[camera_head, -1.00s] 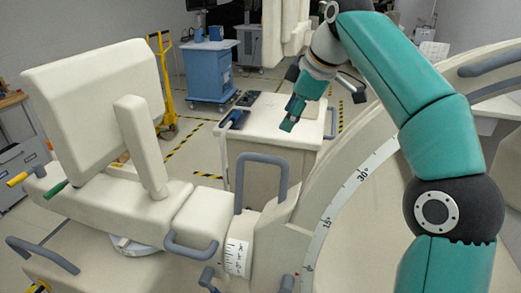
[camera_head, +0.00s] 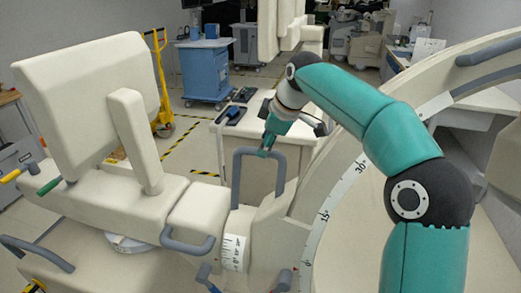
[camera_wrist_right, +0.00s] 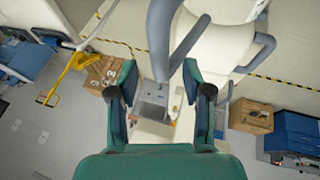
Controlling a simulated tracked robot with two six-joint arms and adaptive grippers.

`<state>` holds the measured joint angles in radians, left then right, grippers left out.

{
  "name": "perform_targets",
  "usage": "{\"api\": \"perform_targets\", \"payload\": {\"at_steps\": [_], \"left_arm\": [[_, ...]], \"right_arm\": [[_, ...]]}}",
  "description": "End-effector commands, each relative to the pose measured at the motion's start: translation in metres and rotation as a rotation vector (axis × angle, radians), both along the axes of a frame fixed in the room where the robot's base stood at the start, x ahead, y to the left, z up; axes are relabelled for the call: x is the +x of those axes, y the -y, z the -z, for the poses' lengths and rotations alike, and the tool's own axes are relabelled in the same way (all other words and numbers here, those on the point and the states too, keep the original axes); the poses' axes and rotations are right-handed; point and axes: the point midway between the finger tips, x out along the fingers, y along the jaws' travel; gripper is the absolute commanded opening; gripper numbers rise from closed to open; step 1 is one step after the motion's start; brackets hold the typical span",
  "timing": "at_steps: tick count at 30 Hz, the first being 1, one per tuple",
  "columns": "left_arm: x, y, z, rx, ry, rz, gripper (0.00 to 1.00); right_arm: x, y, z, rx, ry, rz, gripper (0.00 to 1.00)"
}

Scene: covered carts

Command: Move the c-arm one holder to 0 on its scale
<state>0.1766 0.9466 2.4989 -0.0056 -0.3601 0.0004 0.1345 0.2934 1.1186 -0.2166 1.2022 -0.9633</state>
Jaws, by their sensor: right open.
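The cream c-arm (camera_head: 300,205) has a large curved body with an arc scale (camera_head: 336,200) marked 15° and 30°. A grey loop handle (camera_head: 238,182) stands on its holder. A smaller white scale (camera_head: 234,253) sits below the handle; its figures are too small to read surely. My right gripper (camera_head: 265,151) is at the top bar of the loop handle. In the right wrist view my right gripper (camera_wrist_right: 160,75) is open, and a grey handle bar (camera_wrist_right: 160,35) appears between its fingertips; I cannot tell whether they touch. My left gripper is not in view.
A cream padded unit (camera_head: 90,105) stands at the left, with a lower grey handle (camera_head: 188,246) near the small scale. A cart with dark items (camera_head: 232,114) stands behind the loop handle. A blue cabinet (camera_head: 203,70) and a yellow pallet jack (camera_head: 162,85) are farther back.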

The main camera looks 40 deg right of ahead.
Motion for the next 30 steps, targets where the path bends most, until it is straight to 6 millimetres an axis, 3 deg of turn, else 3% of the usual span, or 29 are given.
{"api": "perform_targets", "payload": {"at_steps": [6, 19, 28, 30], "left_arm": [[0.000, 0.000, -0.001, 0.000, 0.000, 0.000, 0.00], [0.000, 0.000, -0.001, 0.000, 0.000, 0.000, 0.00], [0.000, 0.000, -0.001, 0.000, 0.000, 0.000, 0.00], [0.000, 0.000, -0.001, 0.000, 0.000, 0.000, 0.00]], "right_arm": [[0.011, -0.001, 0.022, 0.001, -0.002, 0.000, 0.50], [0.015, -0.001, 0.028, 0.000, 0.000, 0.000, 0.50], [0.015, -0.002, 0.028, 0.000, 0.001, -0.001, 0.01], [0.015, -0.002, 0.028, 0.000, 0.001, -0.001, 0.00]]}}
